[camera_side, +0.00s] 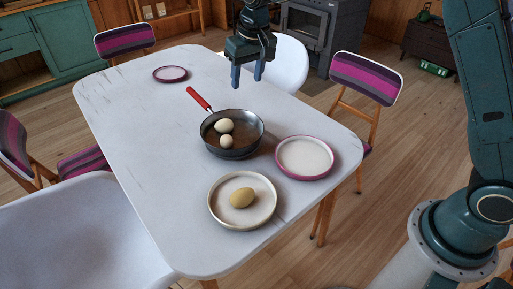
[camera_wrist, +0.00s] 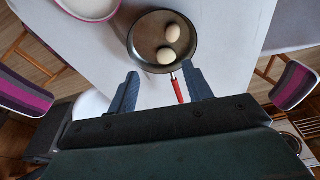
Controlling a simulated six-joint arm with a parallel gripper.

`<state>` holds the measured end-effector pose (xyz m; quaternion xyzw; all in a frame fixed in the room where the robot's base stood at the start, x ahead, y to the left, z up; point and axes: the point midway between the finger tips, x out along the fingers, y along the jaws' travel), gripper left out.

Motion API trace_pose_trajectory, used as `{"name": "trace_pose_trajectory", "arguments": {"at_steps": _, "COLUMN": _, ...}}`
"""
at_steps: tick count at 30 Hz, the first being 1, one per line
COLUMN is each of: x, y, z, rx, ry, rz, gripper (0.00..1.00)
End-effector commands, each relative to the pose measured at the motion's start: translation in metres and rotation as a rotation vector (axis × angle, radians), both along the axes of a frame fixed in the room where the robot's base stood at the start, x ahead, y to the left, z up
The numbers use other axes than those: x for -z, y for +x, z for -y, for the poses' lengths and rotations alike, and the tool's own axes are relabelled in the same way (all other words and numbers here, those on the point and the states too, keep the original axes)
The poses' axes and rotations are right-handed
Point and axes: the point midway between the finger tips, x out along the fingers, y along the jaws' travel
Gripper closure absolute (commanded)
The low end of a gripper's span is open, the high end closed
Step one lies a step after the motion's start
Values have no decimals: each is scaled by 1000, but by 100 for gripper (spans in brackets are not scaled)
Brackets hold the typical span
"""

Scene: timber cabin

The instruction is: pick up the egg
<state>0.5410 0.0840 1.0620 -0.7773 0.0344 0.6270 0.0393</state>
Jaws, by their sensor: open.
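Two pale, rounded, egg-like objects lie in a dark frying pan (camera_side: 236,152) with a red handle: a larger one (camera_side: 224,126) and a smaller one (camera_side: 226,142) close beside it. I cannot tell for sure which is the egg. Both also show in the wrist view, at the upper right (camera_wrist: 173,33) and lower left (camera_wrist: 166,56) within the pan. A yellower oval object (camera_side: 242,198) lies on a cream plate (camera_side: 225,219) at the near end of the table. My gripper (camera_side: 247,78) is open and empty, above the table beyond the pan; its fingers (camera_wrist: 161,75) point toward the pan.
A pink-rimmed plate (camera_side: 304,157) stands right of the pan, and a small pink plate (camera_side: 170,74) lies at the far left. The pan's red handle (camera_side: 198,98) points toward the far left. The white table (camera_side: 135,120) is clear on its left side. Chairs surround it.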

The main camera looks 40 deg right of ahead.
Motion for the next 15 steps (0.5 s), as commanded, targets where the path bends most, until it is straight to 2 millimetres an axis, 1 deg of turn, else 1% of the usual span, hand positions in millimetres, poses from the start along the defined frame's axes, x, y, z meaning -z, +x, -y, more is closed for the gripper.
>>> {"name": "trace_pose_trajectory", "arguments": {"at_steps": 1, "x": 13, "y": 9, "z": -5, "rx": 2, "ry": -1, "rz": -11, "gripper": 50}}
{"name": "trace_pose_trajectory", "arguments": {"at_steps": 3, "x": 29, "y": 20, "z": -10, "rx": 6, "ry": -3, "rz": -23, "gripper": 50}}
{"name": "trace_pose_trajectory", "arguments": {"at_steps": 9, "x": 71, "y": 44, "z": -25, "rx": 18, "ry": -7, "rz": -49, "gripper": 50}}
{"name": "trace_pose_trajectory", "arguments": {"at_steps": 12, "x": 85, "y": 51, "z": -29, "rx": 22, "ry": -10, "rz": -58, "gripper": 50}}
{"name": "trace_pose_trajectory", "arguments": {"at_steps": 15, "x": 94, "y": 55, "z": -32, "rx": 24, "ry": -11, "rz": -63, "gripper": 50}}
